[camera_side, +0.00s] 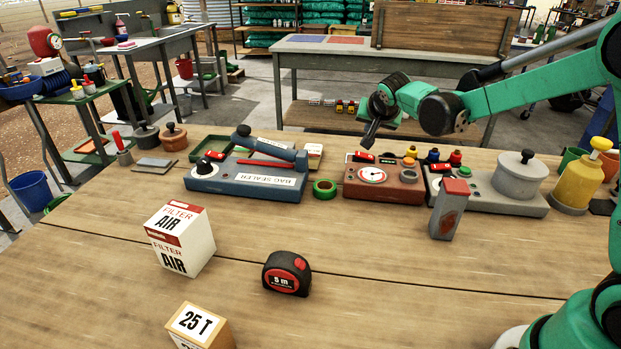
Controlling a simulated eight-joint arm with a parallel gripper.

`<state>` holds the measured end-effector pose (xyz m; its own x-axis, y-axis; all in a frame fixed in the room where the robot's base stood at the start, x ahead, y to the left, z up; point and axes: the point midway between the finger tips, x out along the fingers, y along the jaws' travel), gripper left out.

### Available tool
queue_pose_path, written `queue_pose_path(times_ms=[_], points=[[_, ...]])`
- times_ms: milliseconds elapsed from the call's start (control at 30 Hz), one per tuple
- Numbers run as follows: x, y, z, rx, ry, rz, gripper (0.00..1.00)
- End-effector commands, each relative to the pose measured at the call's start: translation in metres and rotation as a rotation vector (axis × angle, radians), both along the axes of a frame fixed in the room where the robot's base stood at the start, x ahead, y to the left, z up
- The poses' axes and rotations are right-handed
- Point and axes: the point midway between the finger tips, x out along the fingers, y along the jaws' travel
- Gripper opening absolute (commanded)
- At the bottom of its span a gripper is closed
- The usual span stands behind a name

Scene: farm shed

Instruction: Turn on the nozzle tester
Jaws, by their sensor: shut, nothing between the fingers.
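A red-brown device (384,188) with a round white gauge (372,175) sits at the back middle of the wooden bench; I take it for the nozzle tester, though no readable label confirms this. A red rocker-like switch (363,156) shows at its back left, and yellow and orange round knobs (410,156) at its right. My gripper (368,145) is shut and empty, pointing down just above the back-left red switch. I cannot tell whether the tip touches it. The switch's position is too small to read.
A blue-grey bag sealer (245,182) stands left, with green tape (324,189) between. A grey device with a pot (519,174) stands right, behind an upright grey block with a red top (449,209). An air filter box (180,240) and tape measure (287,273) lie in front.

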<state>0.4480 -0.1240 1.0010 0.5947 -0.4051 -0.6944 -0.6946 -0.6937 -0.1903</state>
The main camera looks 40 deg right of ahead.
Motion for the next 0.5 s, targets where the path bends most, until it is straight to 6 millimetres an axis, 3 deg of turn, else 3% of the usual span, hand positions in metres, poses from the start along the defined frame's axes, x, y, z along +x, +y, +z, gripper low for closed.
queue_pose_path(times_ms=[233,500], points=[[0.023,-0.016,-0.029,0.000,-0.002,-0.002,0.00],[0.027,-0.010,-0.061,-0.001,-0.001,0.001,0.00]])
